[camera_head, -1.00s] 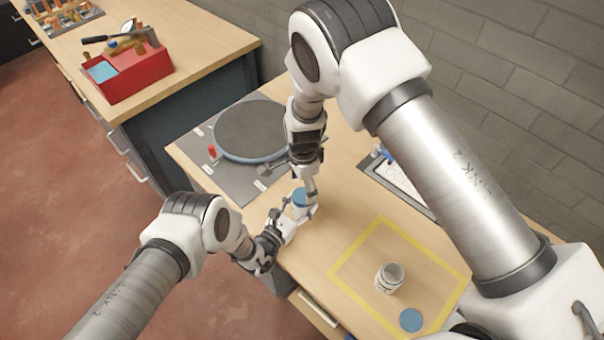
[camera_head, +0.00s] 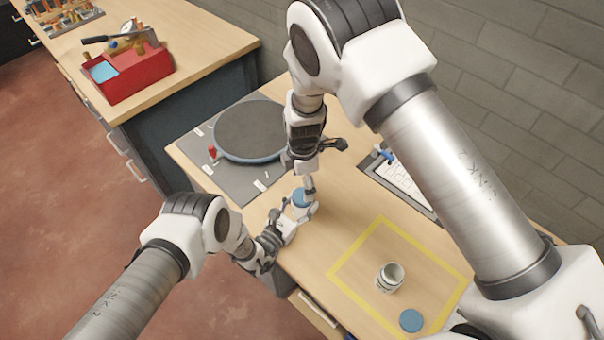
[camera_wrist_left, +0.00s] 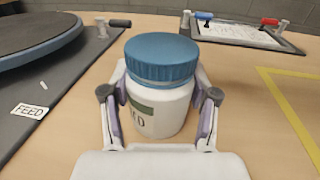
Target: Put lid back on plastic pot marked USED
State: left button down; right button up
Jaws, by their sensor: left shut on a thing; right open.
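A white plastic pot (camera_wrist_left: 160,105) with a blue lid (camera_wrist_left: 162,58) on it stands upright between the fingers of my left gripper (camera_wrist_left: 160,115), which is shut on it. Its label is partly turned away; only an end like "D" shows. In the head view my left gripper (camera_head: 294,216) holds this pot near the front edge. My right gripper (camera_head: 314,166) is open, by the lidded pot in the head view, and absent from the wrist view. An open white pot (camera_head: 388,278) stands inside a yellow square, its label unreadable. A loose blue lid (camera_head: 411,320) lies flat beside it.
A round dark plate (camera_head: 250,130) on a grey board is left of the held pot. A clipboard (camera_head: 400,180) lies at the back. A red toolbox (camera_head: 128,75) is on the other bench. Table between the held pot and the yellow square (camera_head: 352,246) is clear.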

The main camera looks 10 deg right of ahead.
aim_at(302, 196)
jog(key=shift+w+r+n, duration=0.2)
jog(key=shift+r+n, duration=0.3)
jog(key=shift+w+r, duration=0.2)
jog(key=shift+r, duration=0.15)
jog(key=shift+f, duration=0.1)
notch_tip(302, 196, down, 8)
jog(key=shift+r, duration=0.1)
jog(key=c, duration=1.2)
